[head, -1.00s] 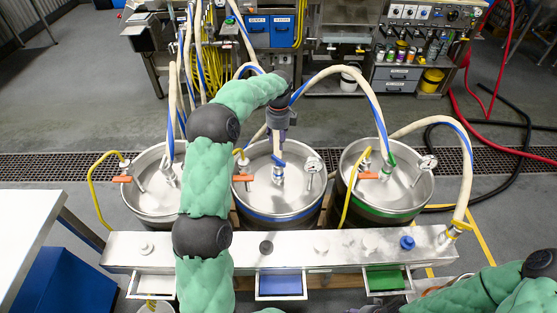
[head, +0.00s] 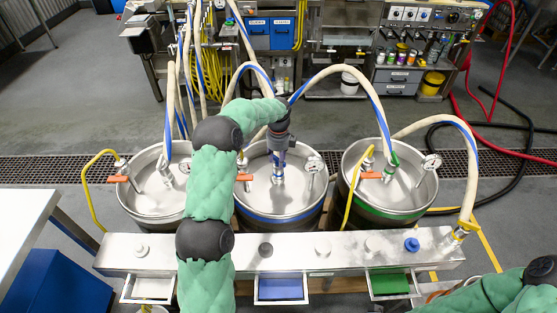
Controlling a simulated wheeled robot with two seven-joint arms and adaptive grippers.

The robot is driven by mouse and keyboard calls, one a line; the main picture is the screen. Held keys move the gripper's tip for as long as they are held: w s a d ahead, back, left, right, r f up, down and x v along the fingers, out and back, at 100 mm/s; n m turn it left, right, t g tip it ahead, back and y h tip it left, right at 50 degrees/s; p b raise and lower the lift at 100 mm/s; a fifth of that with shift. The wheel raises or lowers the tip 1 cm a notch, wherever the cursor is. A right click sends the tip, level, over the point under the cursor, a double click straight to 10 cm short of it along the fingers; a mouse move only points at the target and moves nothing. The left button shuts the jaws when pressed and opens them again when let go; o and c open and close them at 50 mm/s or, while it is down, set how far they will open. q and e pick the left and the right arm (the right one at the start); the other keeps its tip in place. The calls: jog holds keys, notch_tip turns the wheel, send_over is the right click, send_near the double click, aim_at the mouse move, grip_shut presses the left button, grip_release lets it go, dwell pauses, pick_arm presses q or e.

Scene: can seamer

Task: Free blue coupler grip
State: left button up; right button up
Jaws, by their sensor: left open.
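Three steel kegs stand in a row. The middle keg (head: 300,205) has a blue band, and its coupler (head: 279,177) stands upright on the lid with a hose running up from it. My left gripper (head: 279,150) reaches down over the middle keg from above. It is open, with its fingers around or just in front of the coupler's upper part; I cannot tell whether they touch it. The gripper hides the coupler's top and part of the hose. My right arm enters at the bottom right, and its gripper is out of view.
The right keg (head: 385,214) has a green band and coupler; the left keg (head: 150,212) stands beside my left arm. A steel bench (head: 345,262) with white, blue and green trays runs in front. Gauges, orange handles (head: 244,177) and arching hoses (head: 345,70) crowd the lids.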

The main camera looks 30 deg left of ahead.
pick_arm(q)
grip_shut()
jog(key=n+p, duration=0.3)
jog(key=shift+r, duration=0.2)
jog(key=n+p, duration=0.2)
jog(key=shift+w+d+n, duration=0.1)
jog(key=shift+n, duration=0.3)
jog(key=shift+w+f+n+p, duration=0.1)
jog(key=shift+n+p, duration=0.45)
jog(key=shift+n, duration=0.95)
